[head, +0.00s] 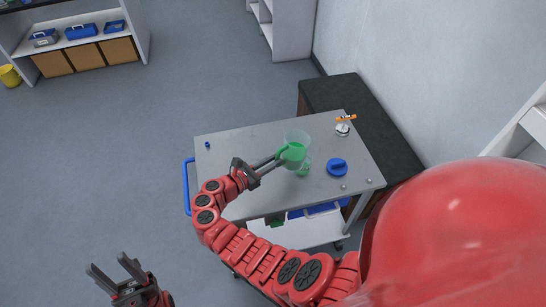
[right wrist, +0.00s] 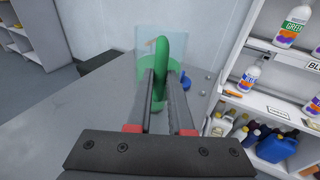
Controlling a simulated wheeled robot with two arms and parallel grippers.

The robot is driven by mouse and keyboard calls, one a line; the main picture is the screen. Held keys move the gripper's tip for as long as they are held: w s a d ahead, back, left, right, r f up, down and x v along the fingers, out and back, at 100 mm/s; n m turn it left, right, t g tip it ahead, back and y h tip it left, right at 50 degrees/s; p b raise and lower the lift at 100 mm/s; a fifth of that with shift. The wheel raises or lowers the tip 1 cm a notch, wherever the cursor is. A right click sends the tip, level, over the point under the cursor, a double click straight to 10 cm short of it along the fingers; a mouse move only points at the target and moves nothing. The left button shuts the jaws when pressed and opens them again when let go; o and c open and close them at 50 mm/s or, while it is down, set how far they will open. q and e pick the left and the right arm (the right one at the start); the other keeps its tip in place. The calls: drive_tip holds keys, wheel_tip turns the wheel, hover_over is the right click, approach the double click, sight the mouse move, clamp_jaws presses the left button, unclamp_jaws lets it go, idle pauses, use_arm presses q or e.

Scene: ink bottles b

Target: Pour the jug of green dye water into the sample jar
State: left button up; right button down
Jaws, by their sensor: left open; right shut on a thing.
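The clear jug (head: 297,138) with green dye water and a green handle is held above the grey cart top. My right gripper (head: 279,160) is shut on its handle (right wrist: 161,62). The jug looks about upright, with green low in it and clear wall above. A small clear vessel with green in it, seemingly the sample jar (head: 304,170), shows just below and right of the jug, partly hidden by it. I cannot tell whether they touch. My left gripper (head: 117,273) is open and empty, away from the cart at the lower left.
On the cart (head: 235,140) lie a round blue object (head: 337,167), a silver item (head: 342,130), an orange item (head: 346,118) and a small blue piece (head: 207,145). A dark bench (head: 350,100) stands behind. Shelves with bottles (right wrist: 248,75) stand right.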

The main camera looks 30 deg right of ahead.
sight(278, 152)
drive_tip(key=r+y+p, duration=0.1)
drive_tip(key=p, duration=0.3)
drive_tip(key=shift+r, duration=0.35)
idle(0.3)
drive_tip(key=shift+a+r+g+y, duration=0.1)
drive_tip(key=shift+r+g+y, duration=0.2)
drive_tip(key=shift+r+y, duration=0.45)
drive_tip(key=shift+r+y, duration=0.5)
drive_tip(key=shift+y, duration=0.15)
